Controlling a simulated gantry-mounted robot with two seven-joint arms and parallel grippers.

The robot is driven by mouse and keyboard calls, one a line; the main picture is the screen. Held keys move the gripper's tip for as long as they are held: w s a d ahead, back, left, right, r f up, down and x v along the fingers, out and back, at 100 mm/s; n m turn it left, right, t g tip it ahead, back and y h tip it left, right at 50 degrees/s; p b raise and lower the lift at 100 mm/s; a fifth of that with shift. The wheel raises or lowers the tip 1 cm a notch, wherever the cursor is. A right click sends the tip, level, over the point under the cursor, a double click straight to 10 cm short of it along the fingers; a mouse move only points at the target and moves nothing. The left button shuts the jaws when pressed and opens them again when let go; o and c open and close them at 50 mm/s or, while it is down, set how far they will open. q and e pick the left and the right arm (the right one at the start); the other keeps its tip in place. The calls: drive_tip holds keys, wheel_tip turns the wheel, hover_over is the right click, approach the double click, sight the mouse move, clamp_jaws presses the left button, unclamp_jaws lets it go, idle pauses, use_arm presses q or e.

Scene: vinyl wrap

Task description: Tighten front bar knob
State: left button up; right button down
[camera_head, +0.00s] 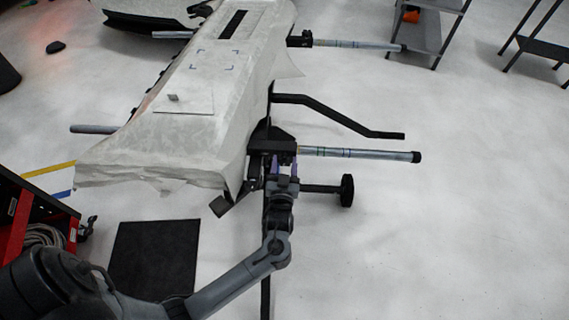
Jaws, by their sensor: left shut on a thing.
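The front bar (360,153) is a grey metal tube with a black end cap. It sticks out to the right from a black clamp block (270,139) at the near end of the wrapped body. My left gripper (280,166) is right below this block, its purple fingers pointing up at the block's underside. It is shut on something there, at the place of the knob. The knob itself is hidden by the fingers and the block. My right gripper is not in view.
The body under pale wrap (170,130) fills the upper left. A black rod with a round disc (347,190) sticks out right of my gripper. A bent black bar (340,118) lies beyond the front bar. A red cart (25,218) stands lower left.

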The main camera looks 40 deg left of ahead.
use_arm(q)
drive_tip(key=shift+r+m+p, duration=0.1)
drive_tip(key=shift+m+p, duration=0.2)
drive_tip(key=shift+p, duration=0.35)
drive_tip(key=shift+c, duration=0.2)
drive_tip(key=m+p, duration=0.7)
drive_tip(key=p, duration=0.2)
drive_tip(key=shift+s, duration=0.15)
drive_tip(key=m+p, duration=0.3)
drive_tip(key=shift+a+m, duration=0.1)
drive_tip(key=shift+m, duration=0.3)
drive_tip(key=m+p, duration=0.2)
drive_tip(key=m, duration=0.1)
drive_tip(key=shift+m, duration=0.4)
drive_tip(key=m+p, duration=0.1)
drive_tip(key=m, duration=0.3)
drive_tip(key=shift+r+p, duration=0.1)
drive_tip(key=shift+p, duration=0.3)
drive_tip(key=m+p, duration=0.1)
drive_tip(key=m, duration=0.4)
drive_tip(key=shift+m, duration=0.4)
drive_tip(key=m, duration=0.5)
drive_tip(key=shift+r+p, duration=0.1)
drive_tip(key=shift+p, duration=0.25)
drive_tip(key=m, duration=0.6)
